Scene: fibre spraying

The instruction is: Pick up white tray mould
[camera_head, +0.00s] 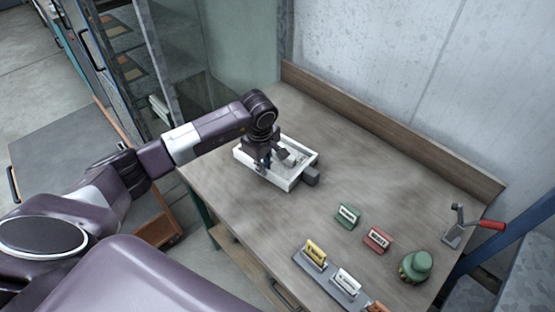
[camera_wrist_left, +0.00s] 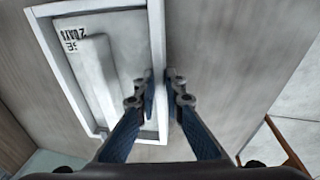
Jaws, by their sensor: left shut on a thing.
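The white tray mould (camera_head: 298,171) is a shallow rectangular tray with a raised rim, on the wooden table in the head view. It also shows in the left wrist view (camera_wrist_left: 157,35), with a raised bar and dark lettering inside. My left gripper (camera_head: 263,165) is over the tray's near left side, pointing down. In the left wrist view its blue fingers (camera_wrist_left: 162,82) straddle the tray's long rim, shut on it. I cannot tell whether the tray is clear of the table. My right gripper is not in view.
Green (camera_head: 347,215) and red (camera_head: 378,239) label blocks, a yellow one (camera_head: 315,252), a green knob-like object (camera_head: 415,266) and a red-handled lever tool (camera_head: 470,226) occupy the table's right. A wooden backboard (camera_head: 390,128) edges the wall side.

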